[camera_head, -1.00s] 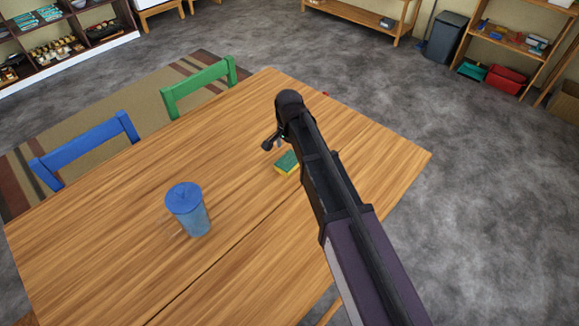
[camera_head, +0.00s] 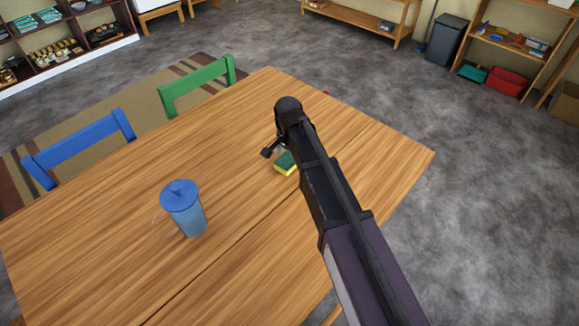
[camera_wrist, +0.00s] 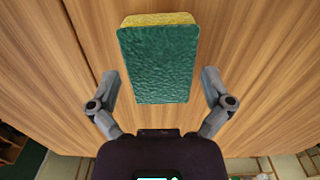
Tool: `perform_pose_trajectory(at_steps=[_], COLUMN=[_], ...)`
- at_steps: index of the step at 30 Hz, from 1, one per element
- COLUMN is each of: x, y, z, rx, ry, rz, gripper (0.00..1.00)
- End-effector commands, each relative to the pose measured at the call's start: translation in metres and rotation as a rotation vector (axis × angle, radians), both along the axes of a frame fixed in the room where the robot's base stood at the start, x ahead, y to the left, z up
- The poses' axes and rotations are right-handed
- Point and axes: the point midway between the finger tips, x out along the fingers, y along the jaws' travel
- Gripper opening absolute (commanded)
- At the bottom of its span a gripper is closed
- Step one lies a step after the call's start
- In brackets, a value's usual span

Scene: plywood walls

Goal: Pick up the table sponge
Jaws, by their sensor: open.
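The table sponge (camera_head: 285,163) is yellow with a dark green scouring side. It lies on the wooden table (camera_head: 110,238) with the green side up, partly hidden behind my arm in the head view. In the wrist view the sponge (camera_wrist: 157,62) shows large at the top middle, green face toward the camera. My gripper (camera_wrist: 160,82) is open, with one finger on each side of the sponge's near end and a gap on both sides. In the head view my gripper (camera_head: 273,149) is close to the sponge and mostly hidden by the arm.
A blue lidded cup (camera_head: 184,208) stands on the table left of the sponge. A blue chair (camera_head: 80,146) and a green chair (camera_head: 197,86) stand at the far left edge. A seam runs across the tabletop. The table's right corner is clear.

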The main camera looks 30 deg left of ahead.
Motion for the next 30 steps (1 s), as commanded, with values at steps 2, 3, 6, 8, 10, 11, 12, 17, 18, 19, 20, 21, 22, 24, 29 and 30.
perform_pose_trajectory(at_steps=[2,3,6,8,10,11,12,17,18,19,20,21,22,24,29,30], x=[0.0,0.0,0.0,0.0,0.0,0.0,0.0,-0.0001,0.0,0.0,-0.0002,-0.0002,-0.0002,-0.0001,-0.0001,-0.0001], y=[0.0001,0.0001,0.0002,0.0001,0.0002,0.0002,0.0002,0.0002,0.0003,0.0003,0.0002,0.0002,0.0002,0.0003,0.0004,0.0004], z=[-0.0094,-0.0115,-0.0149,-0.0158,-0.0161,-0.016,-0.0158,-0.0154,-0.0154,-0.0154,-0.0154,-0.0154,-0.0154,-0.0155,-0.0155,-0.0155], rx=[0.0,0.0,0.0,0.0,0.0,0.0,0.0,0.0,0.0,0.0,0.0,0.0,0.0,0.0,0.0,0.0], ry=[0.0,0.0,0.0,0.0,0.0,0.0,0.0,0.0,0.0,0.0,0.0,0.0,0.0,0.0,0.0,0.0], rz=[0.0,0.0,0.0,0.0,0.0,0.0,0.0,0.0,0.0,0.0,0.0,0.0,0.0,0.0,0.001,0.001], gripper=[1.0,1.0,1.0,1.0,1.0,1.0,1.0,1.0,1.0,1.0,1.0,1.0,1.0,1.0,0.79,0.67])
